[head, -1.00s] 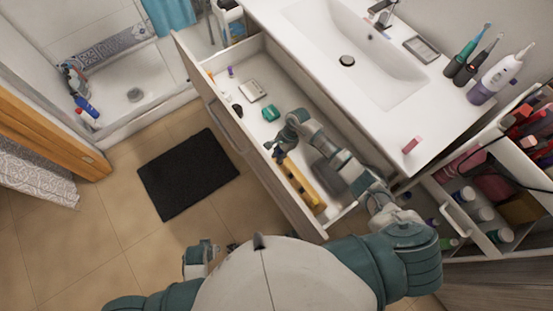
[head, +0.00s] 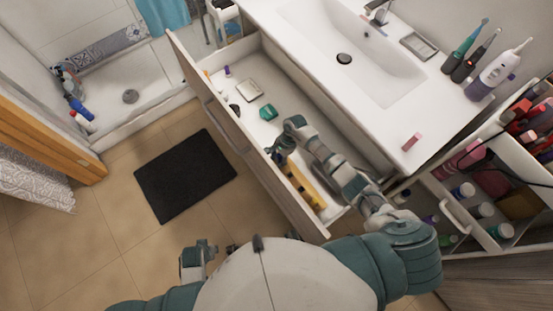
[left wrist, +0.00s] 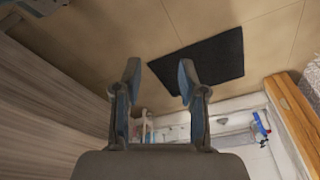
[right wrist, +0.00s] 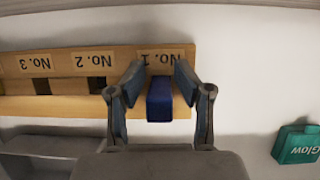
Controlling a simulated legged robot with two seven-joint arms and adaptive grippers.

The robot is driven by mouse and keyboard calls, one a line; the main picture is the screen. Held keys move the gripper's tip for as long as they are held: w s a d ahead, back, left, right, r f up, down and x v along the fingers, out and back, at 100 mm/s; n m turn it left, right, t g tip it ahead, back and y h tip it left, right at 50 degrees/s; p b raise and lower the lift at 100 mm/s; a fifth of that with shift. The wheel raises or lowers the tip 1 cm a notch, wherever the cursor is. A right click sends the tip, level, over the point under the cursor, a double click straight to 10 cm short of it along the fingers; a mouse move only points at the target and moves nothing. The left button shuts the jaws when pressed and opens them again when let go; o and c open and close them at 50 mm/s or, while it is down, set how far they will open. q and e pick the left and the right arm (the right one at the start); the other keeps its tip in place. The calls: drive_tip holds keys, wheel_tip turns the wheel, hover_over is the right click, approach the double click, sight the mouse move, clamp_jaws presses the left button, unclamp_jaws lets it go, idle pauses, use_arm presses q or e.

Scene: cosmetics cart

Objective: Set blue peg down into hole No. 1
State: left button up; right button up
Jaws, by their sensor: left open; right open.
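The blue peg (right wrist: 160,98) stands at hole No. 1 of the wooden board (right wrist: 68,106) in the right wrist view. It looks seated in the hole, but its depth cannot be told. The open fingers of my right gripper (right wrist: 159,76) are on either side of it, with gaps showing. The board's labels appear upside down; holes No. 2 and No. 3 look empty. In the head view the yellowish board (head: 303,186) lies in the open drawer beneath my right gripper (head: 280,150). My left gripper (left wrist: 159,76) is open and empty above the floor.
The drawer also holds a green bottle (head: 268,112) and a pale case (head: 248,88). A sink (head: 355,50) is set in the counter above. An open cart (head: 480,205) of cosmetics stands at the right. A black mat (head: 186,177) lies on the floor.

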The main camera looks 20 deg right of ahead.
drive_tip(key=shift+r, duration=0.1)
drive_tip(key=shift+w+d+r, duration=0.1)
drive_tip(key=shift+r, duration=0.15)
drive_tip(key=p+v, duration=0.3)
drive_tip(key=v, duration=0.2)
drive_tip(key=shift+d+r, duration=0.1)
drive_tip(key=shift+r, duration=0.15)
use_arm(q)
drive_tip(key=s+f+p, duration=0.2)
drive_tip(key=s+f, duration=0.3)
drive_tip(key=f, duration=0.7)
drive_tip(key=shift+s+a+g, duration=0.3)
use_arm(e)
drive_tip(key=s+v, duration=0.1)
drive_tip(key=v, duration=0.5)
drive_tip(key=shift+w, duration=0.5)
use_arm(q)
drive_tip(key=shift+f, duration=0.1)
